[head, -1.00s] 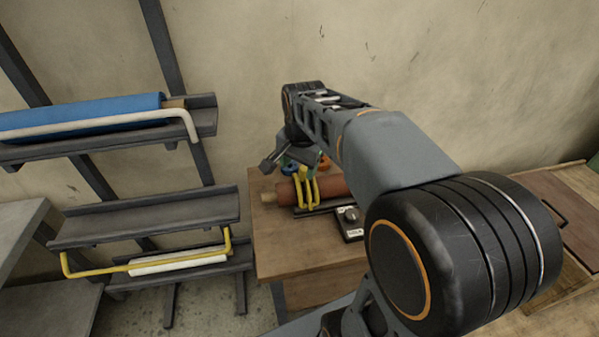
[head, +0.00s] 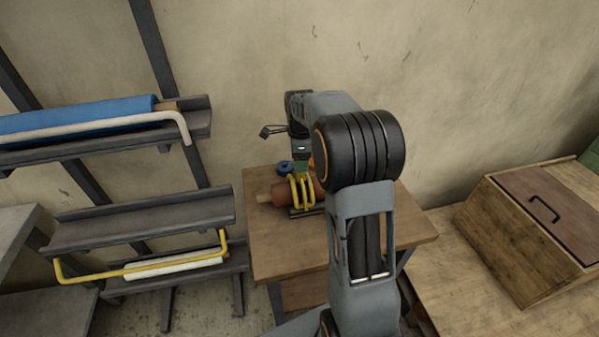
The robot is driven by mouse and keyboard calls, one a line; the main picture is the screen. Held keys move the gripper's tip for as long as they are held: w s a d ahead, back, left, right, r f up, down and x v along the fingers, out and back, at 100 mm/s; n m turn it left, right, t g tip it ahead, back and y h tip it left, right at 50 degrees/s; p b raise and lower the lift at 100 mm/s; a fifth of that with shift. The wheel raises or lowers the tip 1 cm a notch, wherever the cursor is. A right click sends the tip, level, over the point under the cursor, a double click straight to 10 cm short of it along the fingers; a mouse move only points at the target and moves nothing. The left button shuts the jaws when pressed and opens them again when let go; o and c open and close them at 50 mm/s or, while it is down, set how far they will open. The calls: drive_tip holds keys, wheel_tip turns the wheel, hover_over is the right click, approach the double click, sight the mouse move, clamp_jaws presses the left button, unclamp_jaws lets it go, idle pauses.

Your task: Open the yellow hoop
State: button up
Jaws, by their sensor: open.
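The yellow hoop (head: 90,276) is a thin bent bar on the lower left rack. Its long bar runs in front of a white roll (head: 180,265), and its two ends turn upward. My gripper (head: 266,131) is small and dark, left of my wrist, above the wooden table and well up and right of the hoop. It is open, holds nothing that I can see and is apart from the hoop. Part of it is too small to make out.
A blue roll (head: 80,117) with a white hoop (head: 100,130) lies on the upper shelf. An empty shelf (head: 145,222) is between. The wooden table (head: 285,245) holds a brown roll (head: 280,194) with yellow loops (head: 301,192). A wooden box (head: 510,240) stands right.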

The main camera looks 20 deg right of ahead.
sight(300, 180)
drive_tip(key=shift+f, duration=2.7)
drive_tip(key=shift+c, duration=0.2)
clamp_jaws()
